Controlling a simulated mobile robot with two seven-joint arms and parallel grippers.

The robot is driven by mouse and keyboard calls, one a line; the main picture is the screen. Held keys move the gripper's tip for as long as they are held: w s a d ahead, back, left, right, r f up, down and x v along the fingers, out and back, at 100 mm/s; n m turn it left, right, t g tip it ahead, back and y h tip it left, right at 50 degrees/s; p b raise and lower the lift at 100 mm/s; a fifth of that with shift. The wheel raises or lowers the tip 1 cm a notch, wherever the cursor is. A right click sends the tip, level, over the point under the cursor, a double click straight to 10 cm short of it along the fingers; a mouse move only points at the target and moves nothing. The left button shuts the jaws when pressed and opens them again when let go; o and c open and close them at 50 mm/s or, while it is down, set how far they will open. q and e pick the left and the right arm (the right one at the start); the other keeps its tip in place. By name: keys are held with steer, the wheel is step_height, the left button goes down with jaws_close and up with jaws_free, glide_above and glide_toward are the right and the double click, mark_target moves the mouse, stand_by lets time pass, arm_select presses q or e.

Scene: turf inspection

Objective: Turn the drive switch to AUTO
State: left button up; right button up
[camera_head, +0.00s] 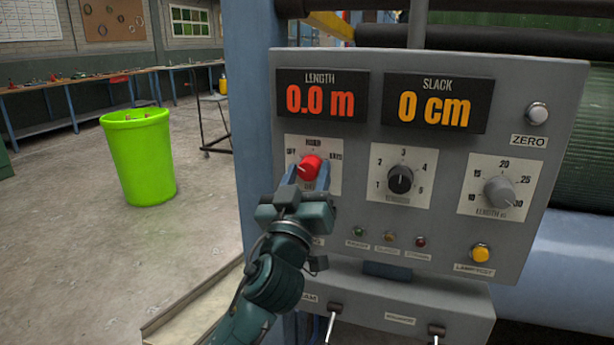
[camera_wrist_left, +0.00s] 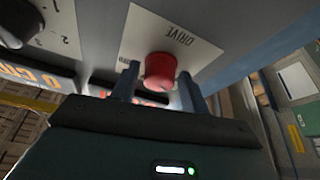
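The red drive switch (camera_head: 310,167) is a round knob on a white plate (camera_head: 333,147) on the grey control panel. OFF stands at the plate's left, a blurred label at the top and another at the right that looks like AUTO. I cannot tell which one the knob points at. My left gripper (camera_head: 307,175) is at the knob with one finger on either side. In the left wrist view the red knob (camera_wrist_left: 160,72) sits between the fingertips, with narrow gaps beside it; the plate reads DRIVE. The gripper hides the plate's lower part. My right gripper is not in view.
A black knob (camera_head: 401,179) and a grey knob (camera_head: 498,191) are to the right of the switch. The displays (camera_head: 322,95) read 0.0 m and 0 cm. Small lamps, a yellow button (camera_head: 480,253) and toggle levers are lower. A green bin (camera_head: 139,155) stands on open floor at left.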

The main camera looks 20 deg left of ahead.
arm_select(q)
steer(key=c, duration=0.7)
